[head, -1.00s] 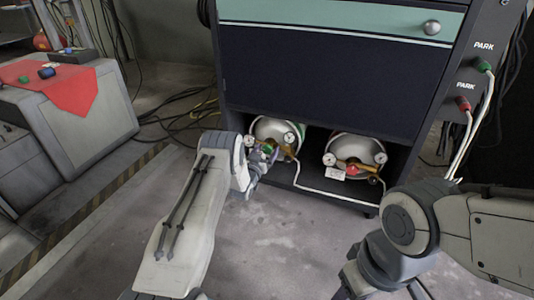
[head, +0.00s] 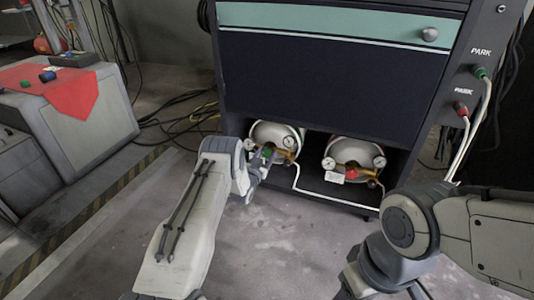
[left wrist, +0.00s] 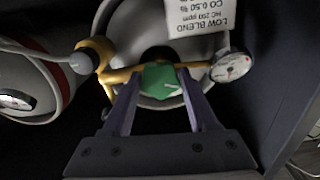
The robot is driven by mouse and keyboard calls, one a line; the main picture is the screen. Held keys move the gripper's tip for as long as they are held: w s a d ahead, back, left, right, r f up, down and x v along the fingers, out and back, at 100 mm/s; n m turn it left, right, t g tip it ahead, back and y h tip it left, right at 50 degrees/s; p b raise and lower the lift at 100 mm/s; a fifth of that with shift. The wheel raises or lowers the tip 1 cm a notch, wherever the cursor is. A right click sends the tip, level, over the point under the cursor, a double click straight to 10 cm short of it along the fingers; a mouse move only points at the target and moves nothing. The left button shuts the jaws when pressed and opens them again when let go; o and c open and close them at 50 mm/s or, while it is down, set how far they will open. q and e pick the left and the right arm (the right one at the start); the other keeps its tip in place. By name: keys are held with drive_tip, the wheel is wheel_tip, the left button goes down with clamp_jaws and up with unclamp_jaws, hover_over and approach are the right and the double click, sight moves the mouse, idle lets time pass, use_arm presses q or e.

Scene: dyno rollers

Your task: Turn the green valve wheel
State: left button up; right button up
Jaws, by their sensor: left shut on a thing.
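The green valve wheel (left wrist: 161,80) sits on the brass fitting (left wrist: 122,74) of a grey gas bottle in the left wrist view. My left gripper (left wrist: 160,90) is shut on it, with one finger on each side. In the head view the green wheel (head: 268,153) shows small at the left bottle (head: 275,132), and my left gripper (head: 264,160) reaches it from the left. My right gripper is at the bottom edge of the head view, and its fingers do not show clearly.
A second bottle (head: 352,150) with a red valve wheel (head: 351,173) stands to the right in the same open bay. Gauges (left wrist: 231,66) and a paper tag (left wrist: 196,14) crowd the left bottle's valve. The cabinet (head: 330,80) rises above. Floor in front is clear.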

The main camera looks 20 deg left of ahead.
use_arm(q)
drive_tip(key=m+p, duration=0.1)
drive_tip(key=m, duration=0.2)
drive_tip(key=shift+m, duration=0.3)
drive_tip(key=m+p, duration=0.1)
drive_tip(key=m, duration=0.2)
drive_tip(key=shift+m, duration=0.3)
drive_tip(key=m+p, duration=0.1)
drive_tip(key=m, duration=0.4)
drive_tip(key=shift+f+m, duration=0.15)
drive_tip(key=shift+m, duration=0.55)
drive_tip(key=o, duration=1.4)
drive_tip(key=shift+c, duration=0.2)
drive_tip(key=shift+d+p, duration=0.1)
drive_tip(key=shift+p, duration=0.2)
drive_tip(key=shift+s, duration=0.25)
drive_tip(key=s+p, duration=0.6)
drive_tip(key=s, duration=0.4)
drive_tip(key=shift+a, duration=0.2)
